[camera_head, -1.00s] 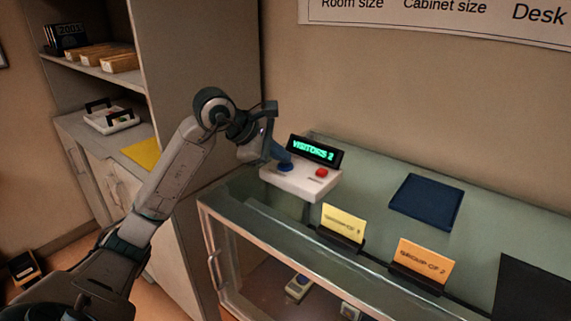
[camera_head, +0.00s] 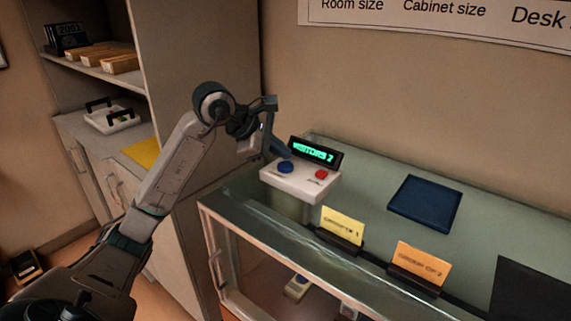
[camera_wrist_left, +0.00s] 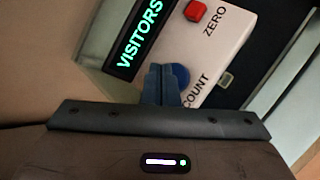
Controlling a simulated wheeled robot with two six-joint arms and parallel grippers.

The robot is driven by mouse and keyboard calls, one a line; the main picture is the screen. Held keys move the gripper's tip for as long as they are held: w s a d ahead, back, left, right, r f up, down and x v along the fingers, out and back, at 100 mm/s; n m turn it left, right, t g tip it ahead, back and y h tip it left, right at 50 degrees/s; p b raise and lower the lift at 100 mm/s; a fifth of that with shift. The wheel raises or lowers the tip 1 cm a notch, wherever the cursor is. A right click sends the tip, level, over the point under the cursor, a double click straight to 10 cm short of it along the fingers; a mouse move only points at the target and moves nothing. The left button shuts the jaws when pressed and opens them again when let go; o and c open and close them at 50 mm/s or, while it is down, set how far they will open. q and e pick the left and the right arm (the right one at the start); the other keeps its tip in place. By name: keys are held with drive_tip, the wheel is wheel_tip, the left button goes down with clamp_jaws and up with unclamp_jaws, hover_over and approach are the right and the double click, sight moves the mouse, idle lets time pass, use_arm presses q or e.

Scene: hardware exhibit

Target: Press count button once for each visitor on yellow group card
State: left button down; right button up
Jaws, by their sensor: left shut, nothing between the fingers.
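The white counter box (camera_head: 302,184) stands on the glass case, with a blue button (camera_head: 285,167) and a red button (camera_head: 321,174). In the left wrist view the blue button (camera_wrist_left: 179,76) is beside the word COUNT and the red button (camera_wrist_left: 195,10) beside ZERO. The display (camera_head: 315,153) reads VISITORS 2 in green. My left gripper (camera_head: 284,152) is shut and empty, just above and behind the blue button, apart from it. Its blue fingers (camera_wrist_left: 161,85) partly cover the button in the wrist view. The yellow group card (camera_head: 343,225) stands in a dark holder; its number is too blurred to read surely.
An orange card (camera_head: 421,262) reading GROUP OF 2 stands to the right. A dark blue tray (camera_head: 426,203) lies on the glass top behind the cards. A dark panel (camera_head: 532,290) is at the right. A tall shelf unit (camera_head: 195,60) stands at the left.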

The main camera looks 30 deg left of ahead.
sight(281, 166)
use_arm(q)
drive_tip(key=shift+r+p, duration=1.9)
drive_tip(key=shift+r, duration=0.65)
idle(0.6)
